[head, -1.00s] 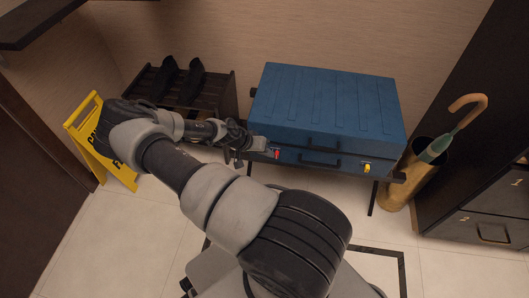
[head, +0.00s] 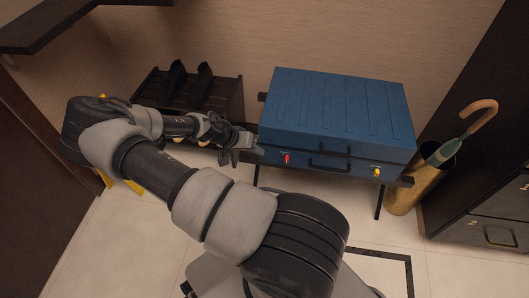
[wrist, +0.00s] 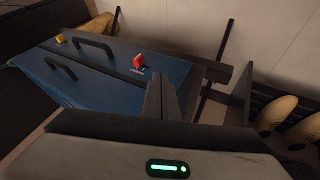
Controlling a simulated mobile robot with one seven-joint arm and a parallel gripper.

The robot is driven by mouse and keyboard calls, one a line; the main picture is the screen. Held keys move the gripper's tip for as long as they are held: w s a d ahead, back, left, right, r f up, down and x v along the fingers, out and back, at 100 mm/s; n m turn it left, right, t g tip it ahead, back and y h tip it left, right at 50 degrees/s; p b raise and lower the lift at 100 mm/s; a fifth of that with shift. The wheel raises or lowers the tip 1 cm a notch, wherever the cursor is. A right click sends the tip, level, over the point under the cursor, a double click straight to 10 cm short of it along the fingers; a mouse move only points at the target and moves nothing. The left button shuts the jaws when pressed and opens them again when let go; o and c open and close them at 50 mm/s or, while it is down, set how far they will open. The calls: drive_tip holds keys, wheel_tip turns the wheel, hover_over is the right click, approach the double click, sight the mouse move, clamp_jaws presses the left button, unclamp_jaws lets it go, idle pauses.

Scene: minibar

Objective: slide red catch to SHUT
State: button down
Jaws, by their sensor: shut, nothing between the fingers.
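A blue suitcase (head: 335,108) lies on a dark rack. The red catch (head: 287,158) is on its front face, left of a black handle (head: 330,163). The red catch also shows in the wrist view (wrist: 139,61), above a small label too small to read. My gripper (head: 260,151) is shut and empty, just left of the red catch with a small gap. In the wrist view its fingers (wrist: 162,94) are together, beside the catch and not visibly touching it. A yellow catch (head: 377,172) sits at the right of the same face.
A dark shoe rack (head: 228,98) with dark shoes stands left of the suitcase. A yellow floor sign is mostly hidden behind my arm. An umbrella stand (head: 415,185) and a dark cabinet (head: 495,205) stand at the right.

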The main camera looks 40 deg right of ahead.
drive_tip(key=shift+v, duration=1.2)
drive_tip(key=s+a+r+n+t+y, duration=0.15)
drive_tip(key=a+r+n+y, duration=0.45)
drive_tip(key=a+r, duration=1.6)
drive_tip(key=s+r+n+t+y, duration=0.1)
drive_tip(key=s+r+n+t, duration=0.2)
drive_tip(key=s+r, duration=0.6)
drive_tip(key=s+r+n+t, duration=0.25)
drive_tip(key=s+r, duration=0.35)
drive_tip(key=r, duration=0.6)
wheel_tip(320, 180, up, 23)
drive_tip(key=p, duration=2.3)
drive_tip(key=shift+a, duration=0.4)
